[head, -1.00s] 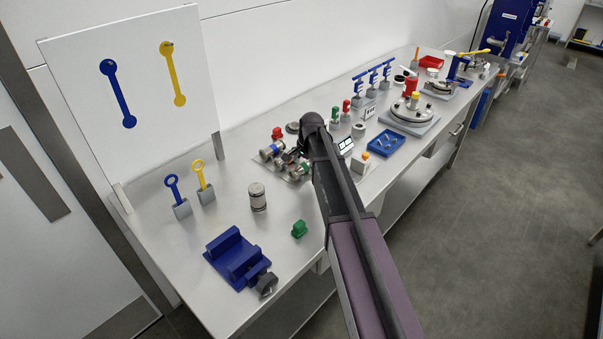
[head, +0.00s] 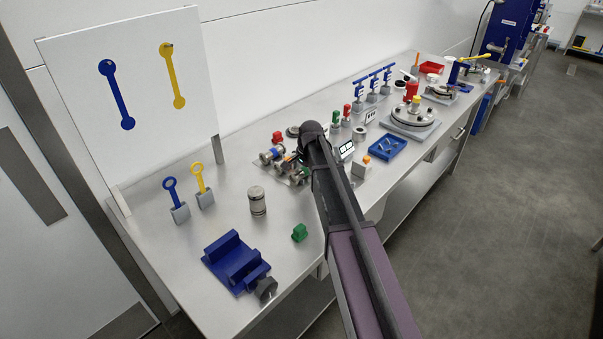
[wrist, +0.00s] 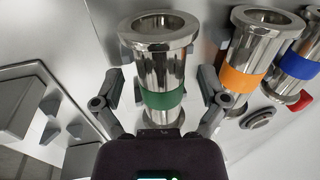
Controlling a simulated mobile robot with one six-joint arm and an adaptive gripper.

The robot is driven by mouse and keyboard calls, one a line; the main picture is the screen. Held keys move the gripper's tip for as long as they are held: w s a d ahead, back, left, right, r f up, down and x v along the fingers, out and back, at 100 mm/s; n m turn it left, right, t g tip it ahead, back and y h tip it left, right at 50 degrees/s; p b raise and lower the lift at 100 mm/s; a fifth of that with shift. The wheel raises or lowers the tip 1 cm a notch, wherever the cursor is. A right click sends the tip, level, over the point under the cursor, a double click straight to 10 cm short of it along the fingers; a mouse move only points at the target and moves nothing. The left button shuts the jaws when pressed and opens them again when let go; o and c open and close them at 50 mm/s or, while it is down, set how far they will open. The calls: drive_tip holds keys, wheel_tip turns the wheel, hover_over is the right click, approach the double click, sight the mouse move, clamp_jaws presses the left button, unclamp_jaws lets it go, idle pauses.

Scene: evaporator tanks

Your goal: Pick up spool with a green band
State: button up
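The spool with a green band (wrist: 162,98) is a shiny metal flanged cylinder in the middle of the wrist view. My gripper (wrist: 161,85) is open, with one finger on each side of this spool and a visible gap to its body on both sides. In the head view the green-banded spool (head: 301,174) shows partly beside my arm, which hides most of the gripper.

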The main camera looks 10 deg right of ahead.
sight(302, 169)
clamp_jaws()
drive_tip(key=shift+r, duration=0.15)
wheel_tip(302, 169, up, 10)
drive_tip(key=p, duration=1)
idle(0.8)
